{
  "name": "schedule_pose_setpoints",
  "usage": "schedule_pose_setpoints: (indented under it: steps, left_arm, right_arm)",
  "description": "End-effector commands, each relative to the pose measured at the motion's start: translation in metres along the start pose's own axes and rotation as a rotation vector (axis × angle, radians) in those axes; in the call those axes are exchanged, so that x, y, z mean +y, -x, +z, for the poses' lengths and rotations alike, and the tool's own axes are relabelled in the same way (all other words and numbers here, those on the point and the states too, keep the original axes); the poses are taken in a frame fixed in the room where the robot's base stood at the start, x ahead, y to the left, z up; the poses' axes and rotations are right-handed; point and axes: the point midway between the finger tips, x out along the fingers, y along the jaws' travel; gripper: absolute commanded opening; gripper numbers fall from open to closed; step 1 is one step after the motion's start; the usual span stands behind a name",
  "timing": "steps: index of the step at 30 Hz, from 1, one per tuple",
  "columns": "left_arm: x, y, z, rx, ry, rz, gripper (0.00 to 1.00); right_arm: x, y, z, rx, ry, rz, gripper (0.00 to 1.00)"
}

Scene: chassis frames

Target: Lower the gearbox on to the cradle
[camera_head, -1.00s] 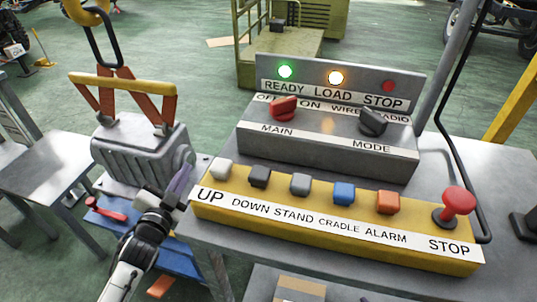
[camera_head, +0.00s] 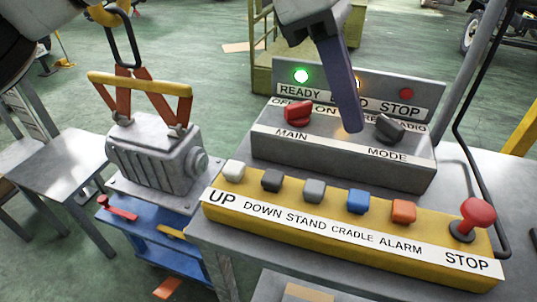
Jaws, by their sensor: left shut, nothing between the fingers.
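The grey ribbed gearbox (camera_head: 150,157) hangs upright at the left from orange slings under a yellow spreader bar (camera_head: 140,83). Below it is a blue cart with a grey top plate (camera_head: 128,190), apparently the cradle; I cannot tell whether the gearbox touches it. My left gripper (camera_head: 352,127) is shut and empty, pointing down in front of the console's lamp panel. It hides part of the LOAD label. The yellow button box (camera_head: 340,238) has a white UP button (camera_head: 234,170), black DOWN (camera_head: 272,181), grey STAND (camera_head: 314,190), blue CRADLE (camera_head: 358,201) and orange ALARM (camera_head: 403,211). My right gripper is out of view.
The green READY lamp (camera_head: 301,76) is lit. A red MAIN knob (camera_head: 298,113), black MODE knob (camera_head: 389,128) and red STOP mushroom (camera_head: 477,215) stand up from the console. A black cable runs at the right. A grey table (camera_head: 65,162) stands at the far left.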

Motion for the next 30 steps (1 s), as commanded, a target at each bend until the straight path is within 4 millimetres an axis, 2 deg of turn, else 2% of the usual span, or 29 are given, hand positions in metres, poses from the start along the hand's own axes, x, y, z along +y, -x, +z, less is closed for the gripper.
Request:
schedule_pose_setpoints:
  steps: [1, 4, 7, 10, 22, 26, 30]
  left_arm:
    - [-0.001, 0.015, -0.019, 0.128, -0.009, 0.029, 0.00]
    - [-0.004, 0.039, -0.048, 0.307, -0.004, 0.053, 0.00]
    - [-0.007, 0.056, -0.064, 0.407, 0.007, 0.064, 0.00]
    - [-0.009, 0.062, -0.070, 0.444, 0.012, 0.066, 0.00]
    - [-0.009, 0.057, -0.072, 0.442, 0.012, 0.064, 0.00]
    - [-0.008, 0.042, -0.080, 0.443, 0.012, 0.063, 0.00]
    - [-0.007, 0.016, -0.092, 0.442, 0.012, 0.061, 0.00]
  right_arm:
    - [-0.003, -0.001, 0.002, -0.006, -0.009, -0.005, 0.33]
    - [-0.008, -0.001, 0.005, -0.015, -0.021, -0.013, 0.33]
    - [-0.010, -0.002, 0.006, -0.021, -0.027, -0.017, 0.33]
    - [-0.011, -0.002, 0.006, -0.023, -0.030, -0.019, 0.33]
    - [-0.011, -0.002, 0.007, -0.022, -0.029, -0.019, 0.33]
    - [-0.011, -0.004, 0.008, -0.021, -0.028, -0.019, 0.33]
    - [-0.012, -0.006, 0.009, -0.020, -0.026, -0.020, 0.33]
